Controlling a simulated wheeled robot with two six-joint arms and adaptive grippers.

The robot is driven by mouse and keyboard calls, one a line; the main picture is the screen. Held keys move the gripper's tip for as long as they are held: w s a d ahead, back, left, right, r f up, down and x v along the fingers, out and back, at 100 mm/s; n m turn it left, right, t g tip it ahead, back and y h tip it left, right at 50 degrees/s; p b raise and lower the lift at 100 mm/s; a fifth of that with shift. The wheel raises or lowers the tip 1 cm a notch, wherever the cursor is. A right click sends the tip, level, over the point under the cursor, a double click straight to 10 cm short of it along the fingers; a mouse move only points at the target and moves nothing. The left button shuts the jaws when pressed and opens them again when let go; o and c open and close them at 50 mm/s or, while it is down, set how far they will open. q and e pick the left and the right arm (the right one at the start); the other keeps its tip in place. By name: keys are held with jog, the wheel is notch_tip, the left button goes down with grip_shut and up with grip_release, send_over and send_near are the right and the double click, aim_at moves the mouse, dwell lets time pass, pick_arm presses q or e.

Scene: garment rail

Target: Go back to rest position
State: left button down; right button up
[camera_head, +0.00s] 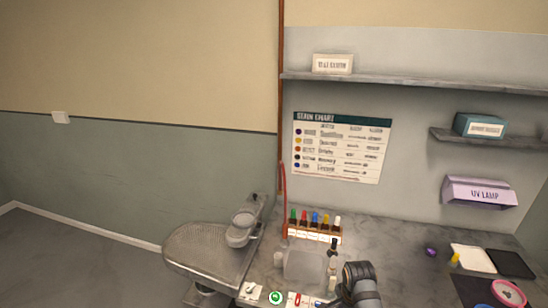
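The task names no object besides my own arms. A dark grey, rounded, jointed piece (360,283) shows at the bottom edge, right of centre, over the grey worktop (390,240). It looks like a link of one of my arms, but I cannot tell which. No gripper fingers can be made out in this view, and nothing is visibly held.
A grey padded board (205,247) stands left of the worktop. A rack of coloured bottles (314,232), a clear tray (304,266), a white pad (473,259) and a pink round item (507,293) are on the worktop. A purple UV lamp box (480,193) is on the wall.

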jog(key=s+d+r+n+t, duration=0.1)
jog(key=s+r+n, duration=0.2)
jog(key=s+n, duration=0.6)
jog(key=s+d+r+n+t, duration=0.2)
jog(key=s+n, duration=0.4)
jog(key=s, duration=0.4)
notch_tip(320, 180, down, 28)
jog(key=s+d+g+b, duration=0.1)
jog(key=d+g+b, duration=0.1)
jog(key=b, duration=0.3)
jog(key=s+d+f+g+b, duration=0.1)
jog(key=s+f+b, duration=0.3)
jog(key=s+f, duration=1.6)
notch_tip(320, 180, down, 3)
jog(key=shift+f, duration=0.1)
